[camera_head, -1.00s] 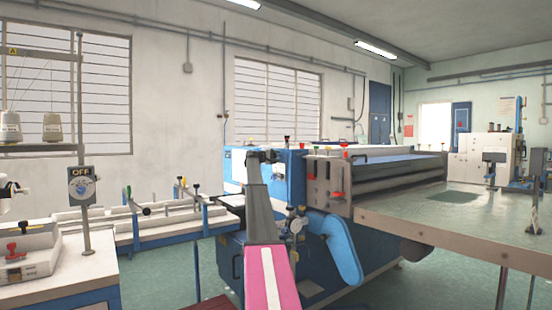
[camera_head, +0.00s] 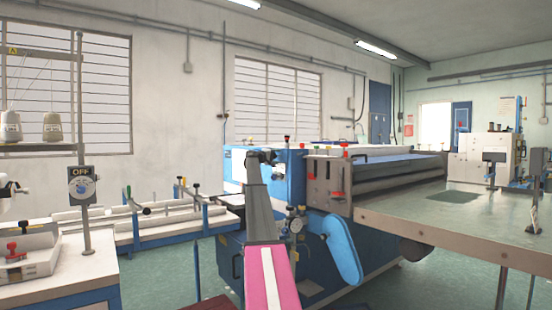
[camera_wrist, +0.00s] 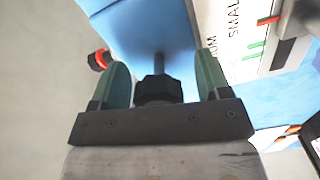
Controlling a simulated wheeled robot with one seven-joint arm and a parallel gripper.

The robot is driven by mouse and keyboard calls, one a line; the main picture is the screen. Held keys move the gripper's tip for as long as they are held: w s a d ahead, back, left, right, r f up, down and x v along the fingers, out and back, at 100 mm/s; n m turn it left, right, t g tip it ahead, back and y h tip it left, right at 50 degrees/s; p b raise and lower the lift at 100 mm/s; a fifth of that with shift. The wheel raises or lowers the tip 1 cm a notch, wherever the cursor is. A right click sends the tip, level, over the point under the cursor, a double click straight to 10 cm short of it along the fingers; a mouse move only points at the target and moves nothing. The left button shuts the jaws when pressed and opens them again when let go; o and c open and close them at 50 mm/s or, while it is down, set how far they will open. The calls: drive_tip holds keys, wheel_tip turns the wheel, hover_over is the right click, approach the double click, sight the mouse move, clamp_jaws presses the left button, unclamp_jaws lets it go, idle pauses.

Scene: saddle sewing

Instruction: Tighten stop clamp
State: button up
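In the wrist view, a black ribbed knob (camera_wrist: 158,88) on a dark stem stands in front of a blue surface; I take it to be the stop clamp's knob. My gripper's (camera_wrist: 162,66) two green fingers stand on either side of it. A gap shows between the knob and each finger, so the gripper looks open around it. A white scale (camera_wrist: 230,38) reading "SMALL", with green and red marks, lies to the right. In the head view, my gripper (camera_head: 262,156) is small and dark in front of the blue machine (camera_head: 290,172); the knob cannot be made out there.
A red-and-black knob (camera_wrist: 99,60) sits left of my gripper. A grey bracket (camera_wrist: 298,20) is at the upper right. In the head view, a long metal table (camera_head: 460,222) extends right, a white-railed bench (camera_head: 150,228) stands left, and an OFF sign (camera_head: 82,184) is nearer.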

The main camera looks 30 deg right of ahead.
idle(0.3)
drive_tip(key=a, duration=1)
drive_tip(key=shift+s+a, duration=0.35)
drive_tip(key=shift+s, duration=0.05)
drive_tip(key=s+a+f+n+t+y, duration=0.1)
drive_tip(key=s+a+f+y, duration=0.2)
drive_tip(key=s+a+f, duration=0.9)
drive_tip(key=s+a+f+y, duration=0.3)
drive_tip(key=a+f, duration=0.5)
drive_tip(key=f, duration=1)
drive_tip(key=s+a+f+n+t+y, duration=0.1)
drive_tip(key=s+a+f+y, duration=0.2)
drive_tip(key=s+a+f, duration=0.9)
drive_tip(key=s+a+f+g+y, duration=0.1)
drive_tip(key=s+a+f+y, duration=0.2)
drive_tip(key=s+a+f, duration=0.4)
drive_tip(key=s+a+f+g+y, duration=0.1)
drive_tip(key=s+a+f+y, duration=0.2)
drive_tip(key=s+a+f, duration=0.4)
drive_tip(key=s+a+f+g+y, duration=0.1)
drive_tip(key=s+a+f+y, duration=0.2)
drive_tip(key=s+a+f, duration=0.5)
drive_tip(key=s+a, duration=0.1)
drive_tip(key=s, duration=0.7)
drive_tip(key=shift+s, duration=0.25)
